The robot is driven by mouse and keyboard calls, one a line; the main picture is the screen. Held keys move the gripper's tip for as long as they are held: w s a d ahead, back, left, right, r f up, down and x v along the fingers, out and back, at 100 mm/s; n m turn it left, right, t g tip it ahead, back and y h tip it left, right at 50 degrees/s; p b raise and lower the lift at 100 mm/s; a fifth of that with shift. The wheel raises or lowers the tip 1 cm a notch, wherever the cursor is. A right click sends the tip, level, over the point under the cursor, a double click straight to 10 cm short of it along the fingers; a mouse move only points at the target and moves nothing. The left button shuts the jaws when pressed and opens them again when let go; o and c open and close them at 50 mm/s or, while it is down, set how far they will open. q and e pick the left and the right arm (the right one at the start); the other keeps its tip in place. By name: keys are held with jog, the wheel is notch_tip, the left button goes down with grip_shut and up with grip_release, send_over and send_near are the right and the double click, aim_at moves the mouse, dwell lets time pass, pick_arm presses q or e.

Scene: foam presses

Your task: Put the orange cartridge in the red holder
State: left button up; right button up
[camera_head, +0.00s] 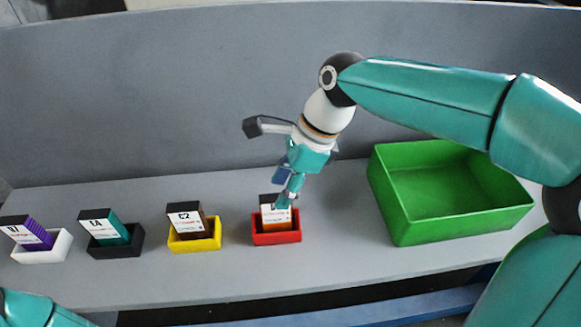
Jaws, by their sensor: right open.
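The orange cartridge (269,217) has a dark top and a white label. It stands in the red holder (277,239) on the grey shelf, leaning back slightly. My right gripper (284,203) reaches down from above, its fingertips at the cartridge's upper right part and overlapping it in the picture. The gripper is open; whether a finger touches the cartridge cannot be told. The fingers hide part of the cartridge's right side. Of my left arm only a teal part shows at the lower left corner; its gripper is out of view.
To the left stand a yellow holder (196,245) with a brown cartridge (187,221), a black holder (113,250) with a teal cartridge (105,228), and a white holder (42,254) with a purple cartridge (28,234). An empty green bin (452,229) stands at the right. A grey wall rises behind.

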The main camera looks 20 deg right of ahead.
jog(key=shift+v, duration=2.4)
